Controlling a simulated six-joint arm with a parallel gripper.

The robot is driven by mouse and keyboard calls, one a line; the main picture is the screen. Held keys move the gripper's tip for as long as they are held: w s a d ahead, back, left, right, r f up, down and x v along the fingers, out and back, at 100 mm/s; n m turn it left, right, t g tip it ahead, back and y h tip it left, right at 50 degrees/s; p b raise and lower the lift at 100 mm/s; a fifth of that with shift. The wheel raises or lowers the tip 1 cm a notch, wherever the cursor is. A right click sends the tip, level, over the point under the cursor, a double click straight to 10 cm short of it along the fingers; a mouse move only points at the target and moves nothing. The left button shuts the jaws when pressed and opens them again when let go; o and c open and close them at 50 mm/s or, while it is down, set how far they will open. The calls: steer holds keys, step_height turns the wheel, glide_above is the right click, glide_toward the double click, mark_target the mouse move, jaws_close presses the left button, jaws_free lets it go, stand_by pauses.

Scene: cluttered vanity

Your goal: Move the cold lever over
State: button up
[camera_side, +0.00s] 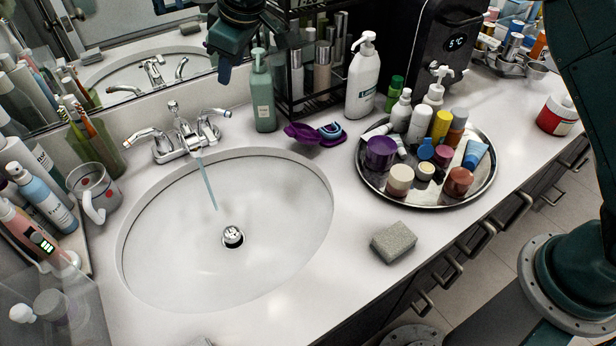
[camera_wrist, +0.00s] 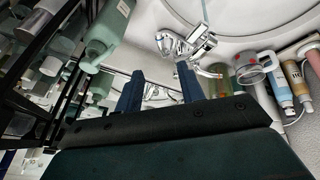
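A chrome faucet (camera_side: 184,138) with two levers stands at the back of the sink, and a thin stream of water runs from its spout. The left lever (camera_side: 141,136) has a reddish tip, so the right lever (camera_side: 215,113) seems to be the cold one. In the wrist view the cold lever (camera_wrist: 165,43) is beyond my fingers, and the reddish one (camera_wrist: 210,73) is to its right. My gripper (camera_side: 224,72) hangs above and behind the faucet's right side, apart from it. In the wrist view my gripper (camera_wrist: 159,88) has its two fingers spread, with nothing held between.
A green pump bottle (camera_side: 262,95) and a black rack (camera_side: 312,75) stand close right of the faucet. A glass with toothbrushes (camera_side: 97,145) and a mug (camera_side: 93,190) are to the left. The mirror (camera_side: 120,50) is behind. The sink basin (camera_side: 165,260) is open in front.

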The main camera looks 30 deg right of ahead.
mark_target(227, 112)
steer(key=x, duration=1.3)
steer(key=shift+w+f, duration=0.15)
steer(key=shift+f, duration=0.15)
jaws_close()
